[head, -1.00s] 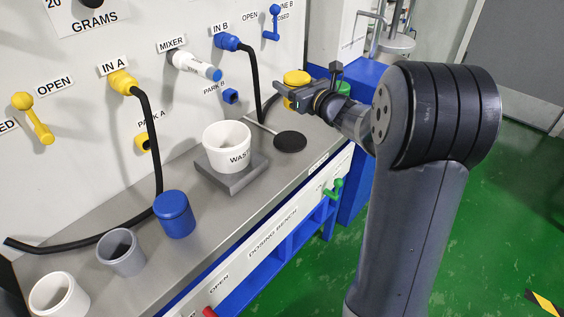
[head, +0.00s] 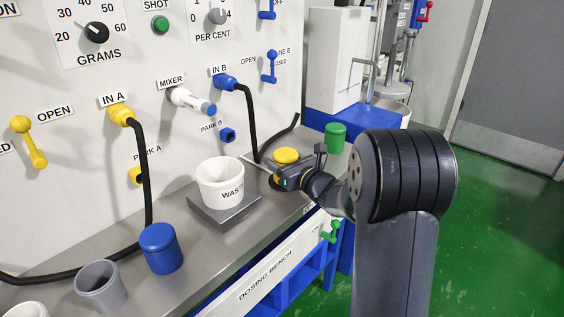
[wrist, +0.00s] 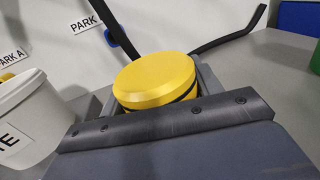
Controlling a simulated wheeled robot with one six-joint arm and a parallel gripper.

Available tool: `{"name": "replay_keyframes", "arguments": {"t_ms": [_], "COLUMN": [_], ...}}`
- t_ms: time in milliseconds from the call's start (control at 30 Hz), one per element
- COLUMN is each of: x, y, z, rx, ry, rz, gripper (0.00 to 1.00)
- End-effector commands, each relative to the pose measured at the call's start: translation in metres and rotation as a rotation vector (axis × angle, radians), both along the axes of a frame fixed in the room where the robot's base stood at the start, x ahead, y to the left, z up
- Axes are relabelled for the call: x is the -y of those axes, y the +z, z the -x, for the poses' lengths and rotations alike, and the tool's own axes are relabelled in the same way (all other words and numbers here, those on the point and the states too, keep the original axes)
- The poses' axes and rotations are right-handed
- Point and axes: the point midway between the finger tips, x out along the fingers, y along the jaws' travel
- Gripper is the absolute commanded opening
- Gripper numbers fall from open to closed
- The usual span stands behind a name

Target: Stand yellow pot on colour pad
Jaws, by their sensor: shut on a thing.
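The yellow pot (head: 286,156), with a round yellow lid, is between the jaws of my gripper (head: 282,171). In the wrist view the yellow pot (wrist: 155,80) is upright or nearly so, with a grey finger on each side; its lower part is hidden. A dark round pad (head: 276,183), which looks like the colour pad, shows partly below my gripper at the end of a thin rod. The pot is over or at this pad. I cannot tell whether its base touches it.
The white WASTE tub (head: 220,184) stands on a grey block just left of my gripper. A green pot (head: 335,137) stands behind to the right. A blue pot (head: 160,248) and grey cup (head: 101,287) are at the front left. A black hose (head: 252,120) hangs behind.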

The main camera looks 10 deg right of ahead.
Motion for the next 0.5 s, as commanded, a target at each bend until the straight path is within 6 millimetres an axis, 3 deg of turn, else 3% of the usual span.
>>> {"name": "replay_keyframes", "arguments": {"t_ms": [333, 367, 500], "x": [0.0, 0.0, 0.0], "y": [-0.0031, -0.0034, -0.0022], "z": [-0.0001, -0.0001, -0.0001], "rx": [0.004, 0.002, 0.002], "ry": [0.001, 0.001, 0.001], "rz": [0.001, 0.0, 0.0], "gripper": [0.32, 0.61, 0.73]}}
